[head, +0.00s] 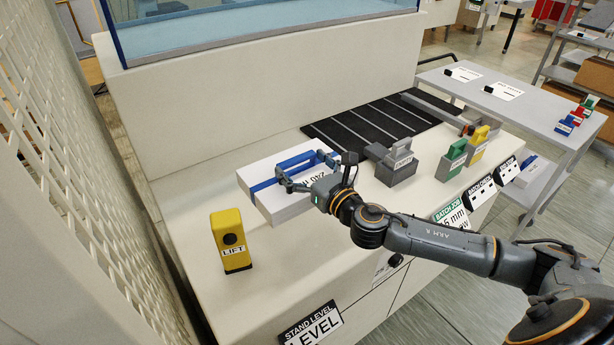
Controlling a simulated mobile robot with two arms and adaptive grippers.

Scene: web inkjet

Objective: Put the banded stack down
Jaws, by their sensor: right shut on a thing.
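The banded stack (288,207) is a white block with a blue band around it and a blue loop on top, with printing on its top face. It is over the left part of the pale counter (210,180), lying level or nearly so. My right gripper (306,178) comes in from the right and is shut on the stack at its blue loop. The gripper and wrist hide part of the stack's top and right side. I cannot tell whether its underside touches the counter. My left gripper is not in view.
A yellow LIFT block (231,245) stands just left of the stack. A black slatted mat (370,125) lies behind it. A grey block (396,163), a green one (451,160) and a yellow one (478,145) stand to the right. A mesh panel (65,150) borders the left.

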